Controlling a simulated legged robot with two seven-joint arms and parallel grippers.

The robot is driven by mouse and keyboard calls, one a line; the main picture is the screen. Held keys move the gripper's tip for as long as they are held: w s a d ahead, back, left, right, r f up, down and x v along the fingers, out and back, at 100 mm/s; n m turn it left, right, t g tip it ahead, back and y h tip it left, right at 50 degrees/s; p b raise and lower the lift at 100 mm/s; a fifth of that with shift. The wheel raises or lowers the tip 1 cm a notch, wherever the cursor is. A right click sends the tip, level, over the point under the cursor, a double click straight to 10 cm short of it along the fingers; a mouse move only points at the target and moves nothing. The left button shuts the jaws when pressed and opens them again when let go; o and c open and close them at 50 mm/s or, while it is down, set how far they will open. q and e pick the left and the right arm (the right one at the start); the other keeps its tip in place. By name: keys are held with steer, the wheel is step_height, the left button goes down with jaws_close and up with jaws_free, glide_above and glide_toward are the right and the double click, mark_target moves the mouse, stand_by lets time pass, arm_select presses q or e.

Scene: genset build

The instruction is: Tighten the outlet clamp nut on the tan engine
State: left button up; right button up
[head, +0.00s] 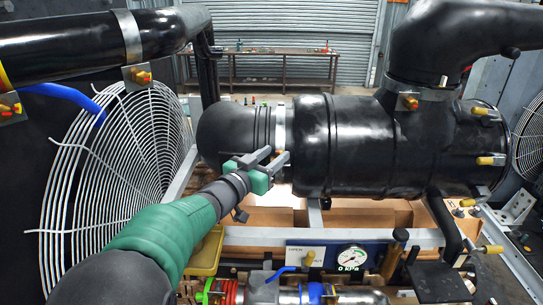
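The tan engine (262,219) shows partly, behind and below a large black canister (365,145). A silver clamp band (280,128) circles the canister's left neck. I cannot tell for sure which is the outlet clamp. My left gripper (277,156) is at the lower front of the left band, its two grey fingers apart, pointing at it. My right gripper is not in view.
A wire fan guard (115,160) stands at the left, beside my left arm. A pressure gauge (351,258) reading 0 kPa and a blue panel (310,254) are below. More yellow-capped fasteners (490,161) stick out at the right. A workbench (265,53) stands far back.

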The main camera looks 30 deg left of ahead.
arm_select(q)
steer(key=shift+d, duration=0.5)
steer(key=c, duration=0.5)
steer(key=shift+w+d, duration=0.1)
steer(key=shift+d, duration=0.05)
jaws_close()
steer(key=shift+a, duration=0.45)
steer(key=shift+a+r+m+h, duration=0.1)
steer(key=shift+a+m+h, duration=0.1)
steer(key=shift+m+h, duration=0.25)
steer(key=m+h, duration=0.3)
steer(key=h, duration=0.1)
steer(key=shift+g+h, duration=0.35)
steer(key=shift+g, duration=0.05)
steer(key=shift+a+m+g+h, duration=0.2)
steer(key=shift+m+g+h, duration=0.25)
steer(key=shift+h, duration=0.45)
steer(key=shift+d, duration=0.1)
